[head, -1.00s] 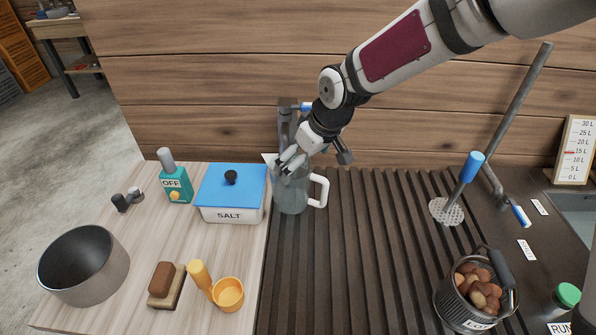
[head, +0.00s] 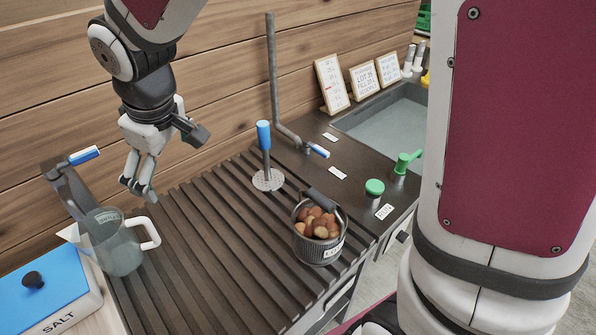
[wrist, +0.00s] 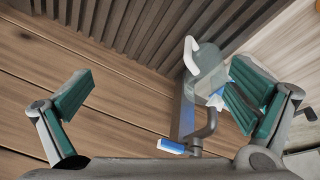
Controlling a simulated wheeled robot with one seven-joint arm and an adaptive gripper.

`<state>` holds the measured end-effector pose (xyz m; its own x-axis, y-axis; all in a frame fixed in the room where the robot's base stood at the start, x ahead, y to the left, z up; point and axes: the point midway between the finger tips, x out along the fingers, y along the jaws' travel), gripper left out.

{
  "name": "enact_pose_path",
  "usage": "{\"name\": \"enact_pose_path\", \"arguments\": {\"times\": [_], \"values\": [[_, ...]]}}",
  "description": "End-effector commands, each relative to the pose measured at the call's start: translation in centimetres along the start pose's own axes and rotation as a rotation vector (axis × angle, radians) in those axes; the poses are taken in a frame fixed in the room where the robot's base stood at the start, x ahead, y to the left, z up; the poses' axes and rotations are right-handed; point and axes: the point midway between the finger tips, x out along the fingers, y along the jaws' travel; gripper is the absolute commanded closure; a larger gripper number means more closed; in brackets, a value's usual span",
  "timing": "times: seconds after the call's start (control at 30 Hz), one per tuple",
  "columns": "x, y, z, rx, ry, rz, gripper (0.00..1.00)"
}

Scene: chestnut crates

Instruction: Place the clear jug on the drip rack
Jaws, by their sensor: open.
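The clear jug (head: 122,254), grey-tinted with a white handle and spout, stands upright at the back left of the dark slatted drip rack (head: 208,248). Its handle points right in the head view. In the wrist view, its white handle (wrist: 191,56) shows between the rack slats and the right finger, which hides part of the jug. My gripper (head: 138,187) is open and empty, above and to the right of the jug, apart from it in the head view.
A tap with a blue lever (head: 84,155) stands right behind the jug. The blue-lidded salt box (head: 50,300) is to its left. A blue-handled masher (head: 266,165) and a chestnut basket (head: 318,245) occupy the rack's right side. The rack's middle is clear.

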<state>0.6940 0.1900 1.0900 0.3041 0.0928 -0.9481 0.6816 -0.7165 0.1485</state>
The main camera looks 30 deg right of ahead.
Motion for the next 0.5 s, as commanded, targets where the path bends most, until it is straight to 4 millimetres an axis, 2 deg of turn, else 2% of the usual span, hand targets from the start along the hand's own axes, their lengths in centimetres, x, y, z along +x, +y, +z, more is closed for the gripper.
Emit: {"name": "enact_pose_path", "arguments": {"times": [0.03,0.23,0.37,0.5], "values": [[-2.0,1.1,1.9,0.048,-0.008,0.038,0.00],[-8.1,3.5,9.8,0.262,-0.036,0.131,0.00],[-11.3,3.5,15.0,0.411,-0.032,0.162,0.00],[-13.7,2.4,20.2,0.566,-0.013,0.166,0.00]]}}
